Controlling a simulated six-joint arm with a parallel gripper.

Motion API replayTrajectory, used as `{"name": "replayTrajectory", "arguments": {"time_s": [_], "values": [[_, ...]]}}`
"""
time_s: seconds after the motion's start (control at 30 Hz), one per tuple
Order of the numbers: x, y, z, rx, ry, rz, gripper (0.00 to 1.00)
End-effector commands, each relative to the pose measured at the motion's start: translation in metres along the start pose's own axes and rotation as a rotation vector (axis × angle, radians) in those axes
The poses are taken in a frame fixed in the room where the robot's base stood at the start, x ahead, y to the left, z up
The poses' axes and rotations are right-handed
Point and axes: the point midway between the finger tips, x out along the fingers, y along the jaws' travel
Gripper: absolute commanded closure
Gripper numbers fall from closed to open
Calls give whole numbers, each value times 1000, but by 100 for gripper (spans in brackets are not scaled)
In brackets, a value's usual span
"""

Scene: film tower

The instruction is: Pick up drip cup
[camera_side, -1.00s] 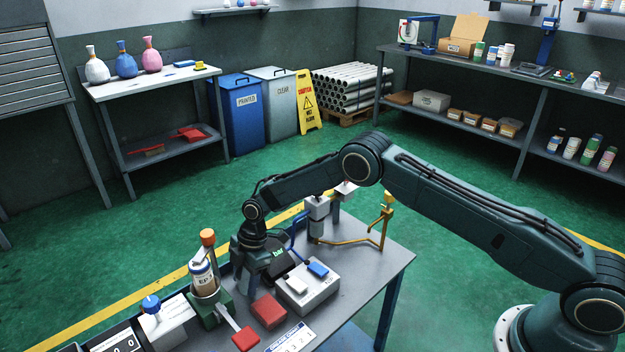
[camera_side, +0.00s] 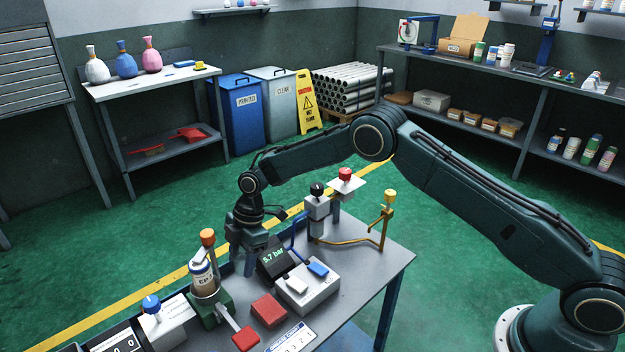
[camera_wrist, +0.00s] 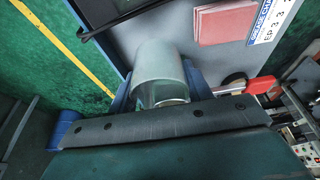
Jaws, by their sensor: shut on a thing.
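The drip cup (camera_wrist: 160,70) is a pale grey, translucent round cup in the wrist view. It sits between the two blue-grey fingers of my gripper (camera_wrist: 157,92), which are shut on it. In the side view my gripper (camera_side: 246,262) points down at the back edge of the bench, between the syringe station and the pressure display. The cup cannot be made out there, hidden by the gripper. I cannot tell from these views whether the cup is clear of the bench.
The syringe station (camera_side: 205,285) with its orange cap stands close left of my gripper. The pressure display (camera_side: 274,258), red pad (camera_side: 269,310), switch box (camera_side: 308,288) and brass bracket (camera_side: 386,220) are to the right. Bare bench (camera_side: 365,275) lies at the right.

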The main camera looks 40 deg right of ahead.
Motion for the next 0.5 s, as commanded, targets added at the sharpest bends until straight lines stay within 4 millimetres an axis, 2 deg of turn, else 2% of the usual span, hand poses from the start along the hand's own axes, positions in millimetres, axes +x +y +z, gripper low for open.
{"name": "replayTrajectory", "arguments": {"time_s": [0.03, 0.2, 0.5], "values": [[-13, 1, -4, -1, 0, 4, 72], [-49, 1, -15, -2, 1, 4, 72], [-101, 1, -31, 0, 0, 2, 72]]}}
